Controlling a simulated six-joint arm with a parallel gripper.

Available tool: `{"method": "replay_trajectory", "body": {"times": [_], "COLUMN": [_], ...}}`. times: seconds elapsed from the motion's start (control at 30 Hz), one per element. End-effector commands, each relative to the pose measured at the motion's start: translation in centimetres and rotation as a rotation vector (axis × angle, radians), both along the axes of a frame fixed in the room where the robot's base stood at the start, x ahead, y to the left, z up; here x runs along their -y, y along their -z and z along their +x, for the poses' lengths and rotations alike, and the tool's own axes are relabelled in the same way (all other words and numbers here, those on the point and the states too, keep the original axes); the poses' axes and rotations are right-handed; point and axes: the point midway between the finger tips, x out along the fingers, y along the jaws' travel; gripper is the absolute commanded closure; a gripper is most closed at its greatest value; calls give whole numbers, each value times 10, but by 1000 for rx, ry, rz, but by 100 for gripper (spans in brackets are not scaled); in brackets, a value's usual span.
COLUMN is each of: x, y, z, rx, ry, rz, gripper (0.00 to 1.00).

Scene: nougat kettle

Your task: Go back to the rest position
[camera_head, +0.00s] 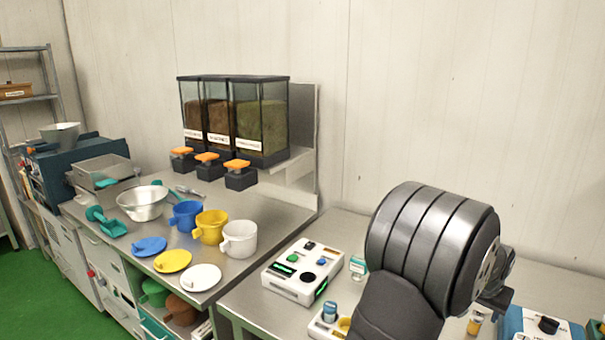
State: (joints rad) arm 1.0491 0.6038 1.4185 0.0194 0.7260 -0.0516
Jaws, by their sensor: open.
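My arm (432,250) fills the lower right of the head view as a large dark grey ribbed joint with a link below it. A small dark part of my arm shows at the joint's right side. My gripper's fingers cannot be seen; they are hidden behind the arm or out of the picture. I see nothing held.
A white device with buttons (300,272) stands left of my arm; a blue box (540,325) is at right. The left counter holds blue (186,216), yellow (211,227) and white (239,239) cups, lids and a metal bowl (143,203). Dispensers (234,118) stand behind.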

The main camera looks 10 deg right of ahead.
Motion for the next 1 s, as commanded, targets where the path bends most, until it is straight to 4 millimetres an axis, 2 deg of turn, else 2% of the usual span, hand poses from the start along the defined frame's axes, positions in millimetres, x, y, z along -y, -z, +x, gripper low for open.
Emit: {"method": "replay_trajectory", "body": {"times": [0.17, 0.2, 0.3, 0.5, 0.87, 1.0], "x": [9, 10, 10, 9, 9, 9], "y": [33, 19, 4, -11, -13, -8], "z": [6, 6, 6, 6, 6, 6], "rx": [-2, 3, 3, 1, 0, -1], "ry": [0, 0, 0, 0, 0, 0], "rz": [3, -4, -4, -1, 0, 1], "gripper": [47, 47, 47, 47, 47, 47]}}
